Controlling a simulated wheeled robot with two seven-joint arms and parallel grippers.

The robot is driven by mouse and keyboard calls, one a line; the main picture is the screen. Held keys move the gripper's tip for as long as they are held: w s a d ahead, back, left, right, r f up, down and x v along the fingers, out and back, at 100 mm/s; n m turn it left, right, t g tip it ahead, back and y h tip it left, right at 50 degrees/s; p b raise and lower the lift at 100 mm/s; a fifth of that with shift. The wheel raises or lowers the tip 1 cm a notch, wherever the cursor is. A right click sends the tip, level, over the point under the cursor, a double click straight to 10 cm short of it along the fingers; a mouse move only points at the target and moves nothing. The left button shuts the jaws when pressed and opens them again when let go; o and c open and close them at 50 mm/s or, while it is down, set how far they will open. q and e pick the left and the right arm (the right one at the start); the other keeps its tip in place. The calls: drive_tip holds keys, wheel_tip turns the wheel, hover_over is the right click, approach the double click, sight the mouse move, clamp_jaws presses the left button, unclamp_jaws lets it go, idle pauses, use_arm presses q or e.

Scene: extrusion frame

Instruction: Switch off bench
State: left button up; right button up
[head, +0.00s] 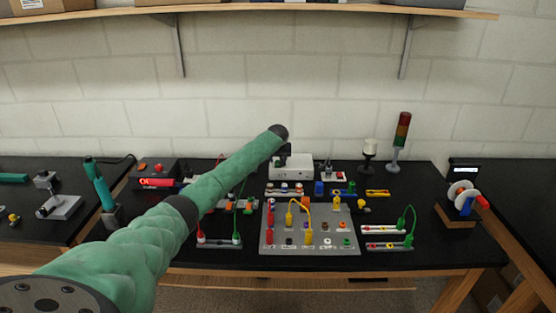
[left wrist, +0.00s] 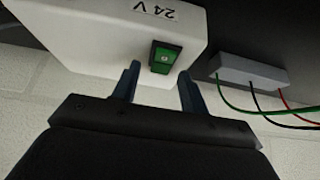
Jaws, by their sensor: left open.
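A white power box (head: 298,169) stands at the back of the black bench in the head view. In the left wrist view, the white box (left wrist: 100,35) carries the label 24 V and a green rocker switch (left wrist: 165,57). My left arm, in a green sleeve, reaches to the box. My left gripper (left wrist: 158,72) is open and empty, its two dark fingers on either side of the switch's lower end in that view. I cannot tell whether they touch the box. In the head view my left gripper (head: 284,154) is small and partly hidden by my wrist.
A grey terminal block (left wrist: 252,76) with green, black and red wires is beside the box in the wrist view. A grey panel (head: 310,238) with coloured sockets lies in front. A signal tower (head: 400,140) stands to the right, and a shelf (head: 250,14) runs above.

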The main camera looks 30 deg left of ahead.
use_arm(q)
drive_tip(key=shift+s+d+r+b, duration=0.15)
drive_tip(key=shift+s+r+b, duration=0.15)
drive_tip(key=shift+r+b, duration=0.15)
drive_tip(key=b+v, duration=0.1)
drive_tip(key=v, duration=0.4)
drive_tip(key=shift+b, duration=0.4)
drive_tip(key=shift+v, duration=0.85)
use_arm(e)
drive_tip(key=w+a+r, duration=0.2)
drive_tip(key=w+r, duration=0.1)
drive_tip(key=w, duration=0.2)
drive_tip(key=shift+w+r, duration=0.15)
